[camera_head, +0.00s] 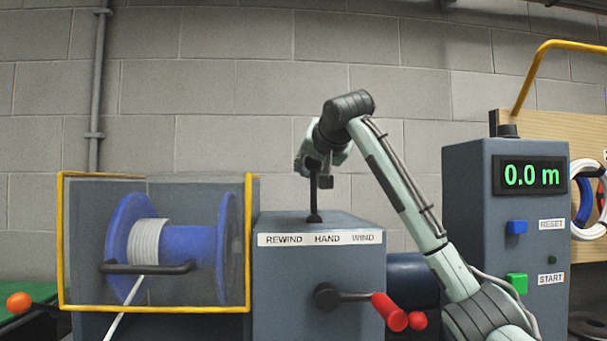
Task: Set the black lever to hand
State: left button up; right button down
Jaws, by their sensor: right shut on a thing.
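The black lever (314,200) stands on top of the grey gear housing (280,285). Its shaft is about upright, above the left part of the word HAND on the label strip (319,239), between REWIND and WIND. My right gripper (316,170) is at the lever's top and is shut on it. The gripper hides the lever's upper end. My left gripper is out of view.
A blue reel (186,245) with white cable sits behind a yellow-framed guard (60,240) on the left. A crank with a red grip (388,311) juts from the housing's front.

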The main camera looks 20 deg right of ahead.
jog(key=shift+d, duration=0.1)
dwell(0.3)
jog(key=c, duration=1.1)
grip_release()
jog(key=shift+c, duration=0.2)
jog(key=shift+s, duration=0.1)
jog(key=v, duration=1.2)
jog(key=shift+d, duration=0.1)
